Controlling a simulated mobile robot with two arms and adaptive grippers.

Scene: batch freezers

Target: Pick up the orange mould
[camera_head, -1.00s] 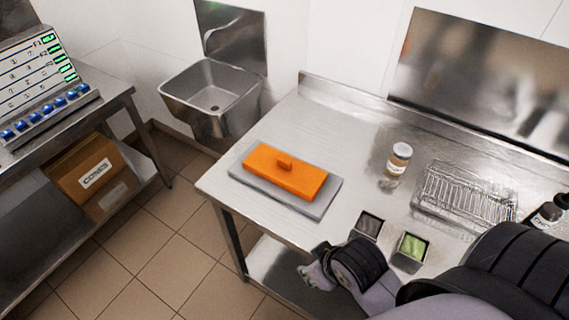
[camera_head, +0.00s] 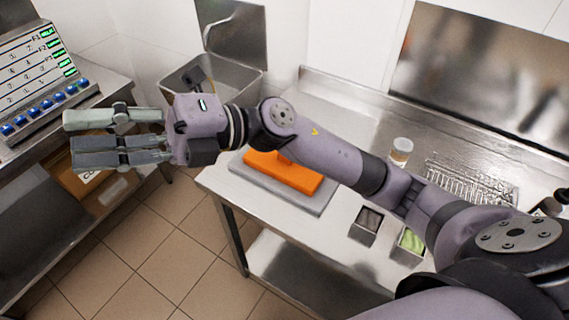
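The orange mould (camera_head: 296,176) lies on a grey board (camera_head: 315,202) on the steel table. My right forearm passes above it and hides its upper part and most of its knob. My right gripper (camera_head: 72,136) is stretched out far to the left of the mould, over the floor near the left-hand table. Its fingers point left, show a gap between them and hold nothing. My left gripper is not in view.
A jar (camera_head: 401,151), a wire rack (camera_head: 470,185) and two small containers (camera_head: 368,221) (camera_head: 411,243) stand right of the mould. A sink (camera_head: 240,88) is behind the forearm. A control panel (camera_head: 35,75) stands on the left table, above a cardboard box (camera_head: 72,186).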

